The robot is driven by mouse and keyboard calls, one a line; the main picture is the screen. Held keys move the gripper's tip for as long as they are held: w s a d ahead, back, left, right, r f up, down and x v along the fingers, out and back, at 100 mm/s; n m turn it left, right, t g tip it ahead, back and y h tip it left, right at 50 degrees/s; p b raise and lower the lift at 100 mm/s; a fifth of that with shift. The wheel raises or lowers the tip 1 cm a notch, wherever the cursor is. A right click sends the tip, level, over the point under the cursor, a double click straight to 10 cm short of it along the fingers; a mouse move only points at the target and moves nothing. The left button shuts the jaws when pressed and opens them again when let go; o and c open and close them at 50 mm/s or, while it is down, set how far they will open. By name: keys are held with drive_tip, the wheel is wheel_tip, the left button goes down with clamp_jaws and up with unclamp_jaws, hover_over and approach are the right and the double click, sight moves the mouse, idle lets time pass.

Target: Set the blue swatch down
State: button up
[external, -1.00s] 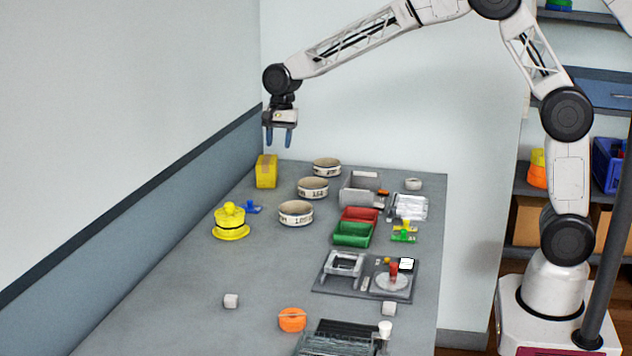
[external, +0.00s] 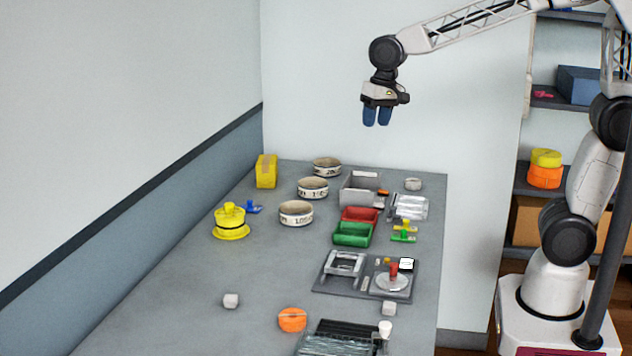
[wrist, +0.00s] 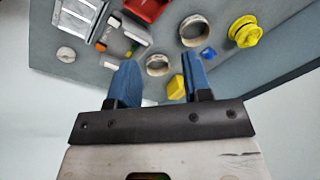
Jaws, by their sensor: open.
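A small blue piece (external: 252,209), probably the blue swatch, rests on the grey table at the left, just right of a yellow stepped object (external: 231,222). It also shows in the wrist view (wrist: 208,53), near the yellow stepped object (wrist: 245,31). My gripper (external: 377,118) is high above the far right part of the table, fingers pointing down. In the wrist view, my gripper (wrist: 160,76) has its two blue fingers apart with nothing between them. It is well away from the blue piece.
Several round labelled rings (external: 296,213), a yellow box (external: 266,171), a grey bin (external: 359,189), red (external: 360,214) and green trays (external: 352,234) stand on the table. A grey fixture board (external: 345,284) lies nearer. The left-middle table is mostly clear.

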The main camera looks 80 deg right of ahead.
drive_tip(key=s+a+f+n, duration=0.1)
drive_tip(key=s+f+n, duration=0.1)
drive_tip(key=s, duration=1)
drive_tip(key=s+f+n, duration=0.3)
drive_tip(key=s+n, duration=0.2)
drive_tip(key=s, duration=0.8)
drive_tip(key=shift+s+a+n+t, duration=0.2)
drive_tip(key=shift+a+n+t, duration=0.1)
drive_tip(key=shift+a+t, duration=0.1)
